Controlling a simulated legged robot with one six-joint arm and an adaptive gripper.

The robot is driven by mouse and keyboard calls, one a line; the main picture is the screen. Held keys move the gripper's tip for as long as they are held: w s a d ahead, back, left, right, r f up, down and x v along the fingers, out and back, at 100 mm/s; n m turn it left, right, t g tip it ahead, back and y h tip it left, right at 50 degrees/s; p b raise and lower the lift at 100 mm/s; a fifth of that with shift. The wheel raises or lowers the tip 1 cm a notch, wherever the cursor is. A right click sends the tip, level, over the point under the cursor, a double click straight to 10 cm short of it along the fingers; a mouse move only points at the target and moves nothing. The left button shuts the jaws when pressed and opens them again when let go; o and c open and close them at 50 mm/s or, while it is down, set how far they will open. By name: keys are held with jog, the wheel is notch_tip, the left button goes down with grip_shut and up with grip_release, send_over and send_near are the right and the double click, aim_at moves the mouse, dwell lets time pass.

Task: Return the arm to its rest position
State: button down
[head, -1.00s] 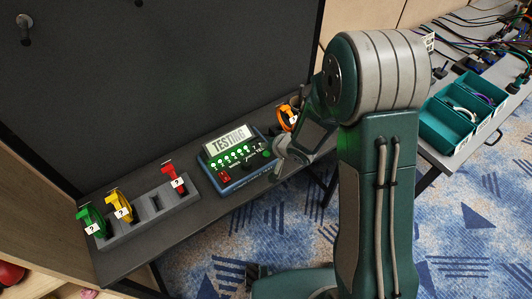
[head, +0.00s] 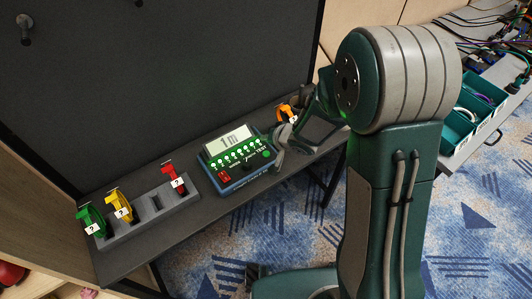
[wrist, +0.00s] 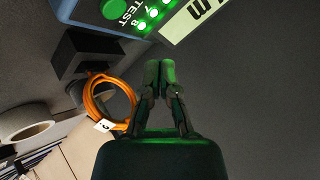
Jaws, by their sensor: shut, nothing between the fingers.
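My gripper (wrist: 160,72) is shut and empty, its two fingertips together in the wrist view. In the head view my gripper (head: 279,140) is beside the right end of the cable tester (head: 238,160), partly hidden by my arm. I cannot tell whether it touches the tester. The tester's screen reads "1m" and its row of green lights is lit. My arm stands bent in the right half of the head view, its large upper joint raised.
Green, yellow and red tagged cables (head: 174,178) sit in a grey holder (head: 152,222) at the shelf's left. An orange cable coil (wrist: 108,100) lies beyond my gripper. A dark wall panel (head: 170,80) rises behind. Teal bins (head: 459,131) stand on a table at right.

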jog(key=s+d+r+t+h, duration=0.1)
jog(key=s+d+r+h, duration=0.2)
jog(key=d+r, duration=0.4)
jog(key=s+d+r+t+h, duration=0.1)
jog(key=s+d+r+h, duration=0.15)
jog(key=d+r, duration=0.5)
jog(key=s+r+g, duration=0.1)
jog(key=s+r, duration=0.2)
jog(key=s, duration=0.3)
jog(key=s+r+g, duration=0.1)
jog(key=s+r, duration=0.1)
jog(key=s, duration=0.5)
jog(key=s+r+n+g, duration=0.1)
jog(key=s+r, duration=0.2)
jog(key=s, duration=0.3)
jog(key=shift+s+r, duration=0.25)
jog(key=shift+r, duration=0.1)
